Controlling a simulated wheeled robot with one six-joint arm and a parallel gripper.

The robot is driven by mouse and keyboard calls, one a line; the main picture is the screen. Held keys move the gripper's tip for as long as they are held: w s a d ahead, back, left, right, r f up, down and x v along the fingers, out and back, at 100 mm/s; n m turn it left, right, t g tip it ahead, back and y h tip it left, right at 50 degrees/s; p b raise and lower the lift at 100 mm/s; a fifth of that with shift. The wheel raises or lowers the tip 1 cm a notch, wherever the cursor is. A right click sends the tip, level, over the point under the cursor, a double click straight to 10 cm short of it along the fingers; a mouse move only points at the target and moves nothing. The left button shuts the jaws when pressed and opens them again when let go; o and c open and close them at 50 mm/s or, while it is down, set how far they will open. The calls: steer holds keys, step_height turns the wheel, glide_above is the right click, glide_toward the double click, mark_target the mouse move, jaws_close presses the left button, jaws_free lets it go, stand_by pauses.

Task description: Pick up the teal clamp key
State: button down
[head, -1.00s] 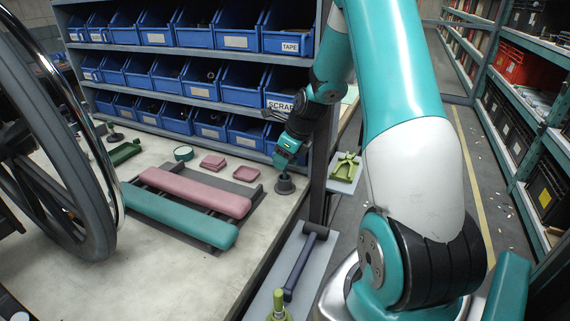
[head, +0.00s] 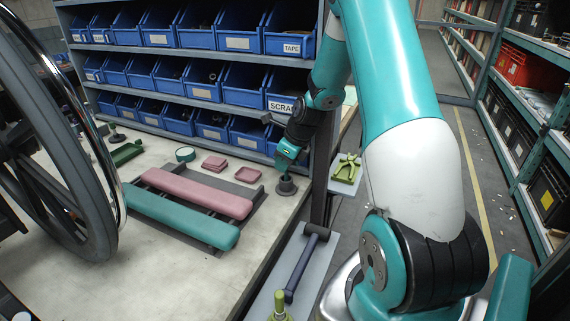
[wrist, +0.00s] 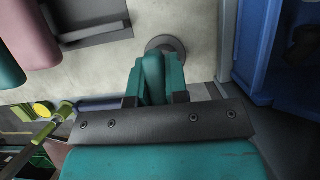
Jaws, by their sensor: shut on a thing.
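The teal clamp key (wrist: 153,78) shows in the wrist view as a rounded teal bar between the two teal fingers. My gripper (wrist: 153,88) is shut on it. A round dark grey base (wrist: 166,43) lies just beyond the fingertips on the pale bench. In the head view my gripper (head: 286,164) points down over the dark grey base (head: 287,187) at the bench's right end. The key is mostly hidden by the gripper there, and I cannot tell whether it still touches the base.
Pink (head: 198,192) and teal (head: 178,216) pads lie left of the gripper on the bench. A rack of blue bins (head: 212,124) stands close behind, with a dark post (head: 323,180) to the right. A large wheel (head: 60,150) fills the left side.

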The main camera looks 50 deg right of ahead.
step_height(320, 180, up, 7)
steer(key=s+d+b, duration=0.1)
steer(key=s+d, duration=0.2)
steer(key=s, duration=0.5)
steer(key=s+d+b, duration=0.1)
steer(key=s+d, duration=0.2)
steer(key=s, duration=0.6)
